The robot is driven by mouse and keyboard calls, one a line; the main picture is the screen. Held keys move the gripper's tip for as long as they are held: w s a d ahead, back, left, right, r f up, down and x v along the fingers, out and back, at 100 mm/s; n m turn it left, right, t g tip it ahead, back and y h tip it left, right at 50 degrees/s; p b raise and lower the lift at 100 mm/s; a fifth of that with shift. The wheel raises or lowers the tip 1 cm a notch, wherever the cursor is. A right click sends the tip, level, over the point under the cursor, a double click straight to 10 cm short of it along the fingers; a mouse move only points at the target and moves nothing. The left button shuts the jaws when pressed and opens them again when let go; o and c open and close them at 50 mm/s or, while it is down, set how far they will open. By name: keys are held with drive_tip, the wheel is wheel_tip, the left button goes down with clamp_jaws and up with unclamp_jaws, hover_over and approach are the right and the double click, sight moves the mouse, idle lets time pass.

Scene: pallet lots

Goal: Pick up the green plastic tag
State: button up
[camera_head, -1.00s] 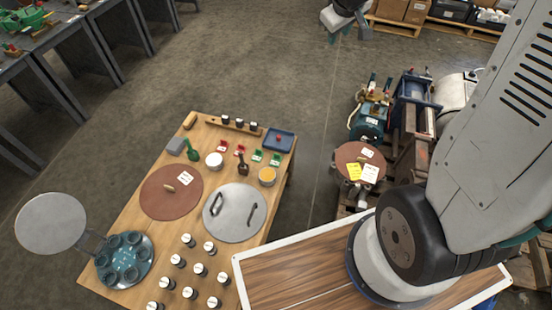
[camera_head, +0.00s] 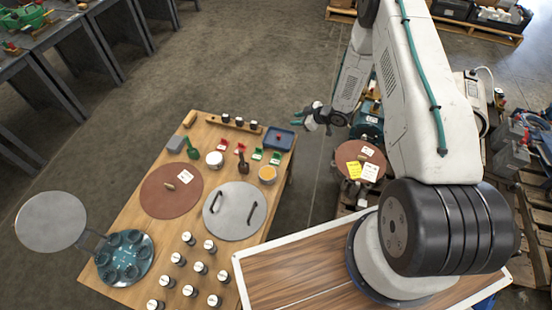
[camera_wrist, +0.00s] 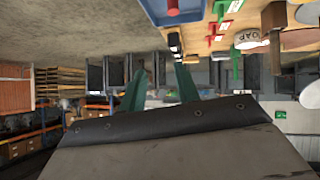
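Two small green tags with white labels lie on the wooden table in the head view, one on the left (camera_head: 257,155) and one on the right (camera_head: 275,159), just in front of the blue tray. A green piece with a white label also shows at the top of the wrist view (camera_wrist: 219,10). My gripper (camera_head: 302,115) is in the air beyond the table's back right corner, apart from the tags. Its two green fingers (camera_wrist: 160,88) stand apart with nothing between them, so it is open.
Several capped bottles stand in front. Floor beyond the table is clear.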

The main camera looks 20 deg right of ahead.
sight(276, 158)
drive_tip(key=s+a+f+y, duration=0.4)
drive_tip(key=s+a+f, duration=0.1)
drive_tip(key=s+f, duration=0.45)
drive_tip(key=x, duration=0.8)
drive_tip(key=shift+w+d+f, duration=0.2)
drive_tip(key=shift+w+f, duration=0.2)
drive_tip(key=shift+f, duration=0.1)
clamp_jaws()
